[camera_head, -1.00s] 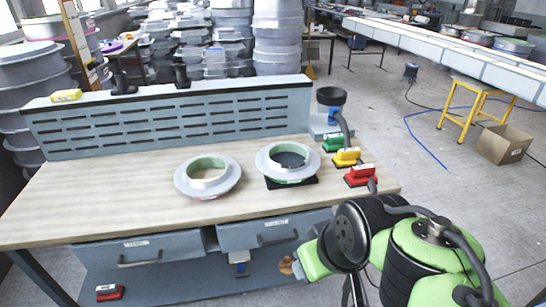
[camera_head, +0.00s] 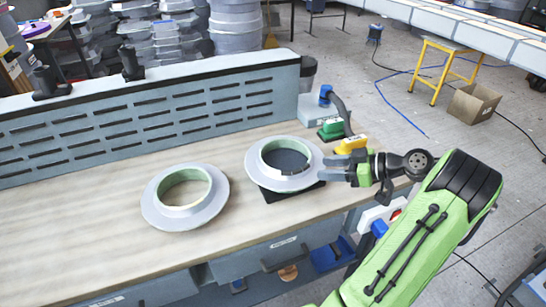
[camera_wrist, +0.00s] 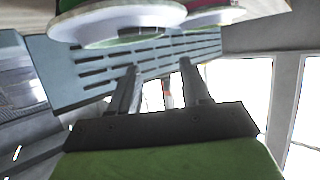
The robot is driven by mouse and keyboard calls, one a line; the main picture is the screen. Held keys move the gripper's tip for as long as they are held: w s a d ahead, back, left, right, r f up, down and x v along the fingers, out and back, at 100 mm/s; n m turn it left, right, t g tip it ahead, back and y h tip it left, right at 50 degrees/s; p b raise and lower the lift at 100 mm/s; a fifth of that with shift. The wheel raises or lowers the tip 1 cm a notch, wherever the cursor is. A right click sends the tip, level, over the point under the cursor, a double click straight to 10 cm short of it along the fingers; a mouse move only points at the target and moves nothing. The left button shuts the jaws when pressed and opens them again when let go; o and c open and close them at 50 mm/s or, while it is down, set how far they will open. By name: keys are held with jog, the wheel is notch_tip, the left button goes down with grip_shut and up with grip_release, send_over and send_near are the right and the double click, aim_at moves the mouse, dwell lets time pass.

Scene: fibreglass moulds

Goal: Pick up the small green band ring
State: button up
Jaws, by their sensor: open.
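Two grey flanged rings with green bands lie flat on the wooden bench. The left ring (camera_head: 154,213) sits on bare wood. The right ring (camera_head: 256,171) rests on a black pad (camera_head: 288,192). I cannot tell which is the small one. My gripper (camera_head: 328,168) is open and reaches in from the right. Its fingertips are at the right ring's outer rim; I cannot tell whether they touch it. In the wrist view, which looks upside down, the open fingers (camera_wrist: 158,66) have nothing between them. A near ring (camera_wrist: 118,40) and another ring (camera_wrist: 222,16) show above them.
A slotted blue-grey panel (camera_head: 140,120) stands along the bench's back. Green (camera_head: 331,131) and yellow (camera_head: 352,144) handled blocks are behind my gripper, near the bench's right end. Drawers (camera_head: 290,245) hang under the front edge. Bare wood (camera_head: 90,250) is free at front left.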

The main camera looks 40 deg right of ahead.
aim_at(280, 171)
jog(key=b+x, duration=0.2)
jog(key=x, duration=1.2)
jog(key=shift+w+a+f, duration=0.1)
jog(key=shift+f, duration=0.05)
jog(key=shift+c, duration=0.5)
grip_shut()
